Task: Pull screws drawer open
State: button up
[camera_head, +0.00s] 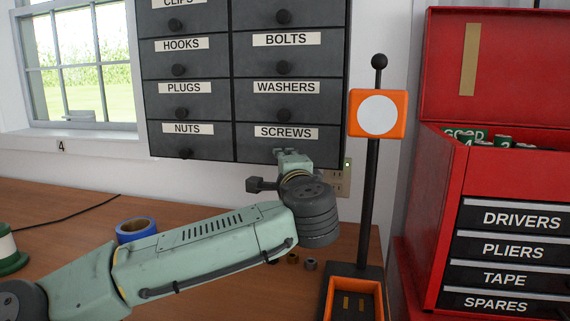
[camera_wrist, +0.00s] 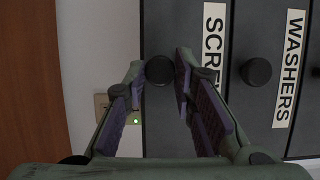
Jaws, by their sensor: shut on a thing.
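The SCREWS drawer (camera_head: 250,148) is the bottom right drawer of a dark grey wall cabinet. Its front looks level with its neighbours. My gripper (camera_head: 292,160) is at the drawer's lower edge in the head view and covers its knob there. In the wrist view, turned on its side, the round black knob (camera_wrist: 159,70) lies between the fingertips of my gripper (camera_wrist: 162,78), which is shut on it. The SCREWS label (camera_wrist: 213,60) is just right of the fingers.
The WASHERS drawer (camera_head: 285,100) is directly above, the NUTS drawer (camera_head: 158,145) to the left. A black stand with an orange sign (camera_head: 377,113) rises close right of my gripper. A red tool chest (camera_head: 447,190) is further right. Blue tape (camera_head: 136,229) lies on the bench.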

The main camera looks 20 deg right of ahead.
grip_shut()
jog(key=shift+s+f, duration=0.1)
